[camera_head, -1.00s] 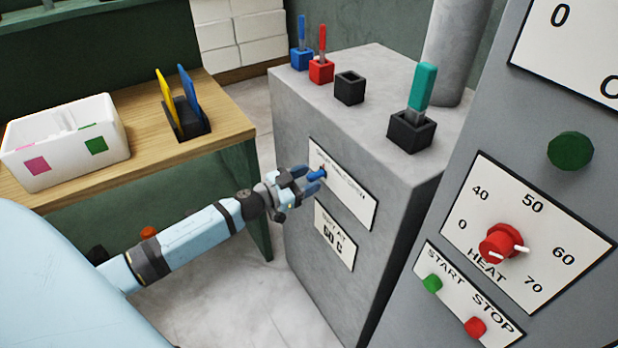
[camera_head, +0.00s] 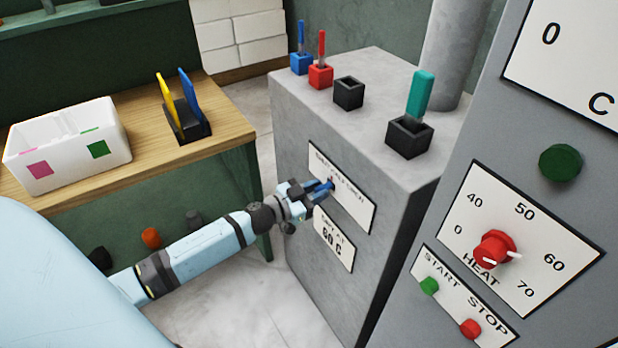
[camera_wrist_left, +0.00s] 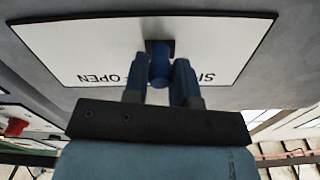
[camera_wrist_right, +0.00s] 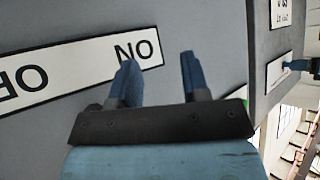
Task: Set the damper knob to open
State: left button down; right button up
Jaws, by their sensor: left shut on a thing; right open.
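The damper knob (camera_wrist_left: 160,68) is a small blue knob on a white plate on the side of the grey cabinet. The plate (camera_head: 358,207) also shows in the head view. In the left wrist view the plate (camera_wrist_left: 215,38) is upside down, with "OPEN" at its left and a partly hidden word starting "SH" at its right. My left gripper (camera_wrist_left: 160,80) is shut on the knob, one finger on each side; in the head view (camera_head: 323,190) it hides most of it. The knob's pointer is not clear. My right gripper (camera_wrist_right: 158,75) is open and empty before an ON/OFF plate (camera_wrist_right: 75,72).
The press panel with the red heat knob (camera_head: 494,249) stands at the right. A wooden table (camera_head: 130,165) with a white bin (camera_head: 70,165) is at the left.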

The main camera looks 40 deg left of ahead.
pick_arm(q)
jog(key=s+d, duration=0.1)
jog(key=d, duration=0.1)
jog(key=s+d+p, duration=0.1)
jog(key=d, duration=0.2)
jog(key=s+d+p, duration=0.1)
jog(key=d, duration=0.1)
jog(key=shift+d, duration=0.25)
jog(key=shift+s+d, duration=0.15)
jog(key=shift+d, duration=0.05)
jog(key=c, duration=0.9)
grip_release()
jog(key=shift+d, duration=0.15)
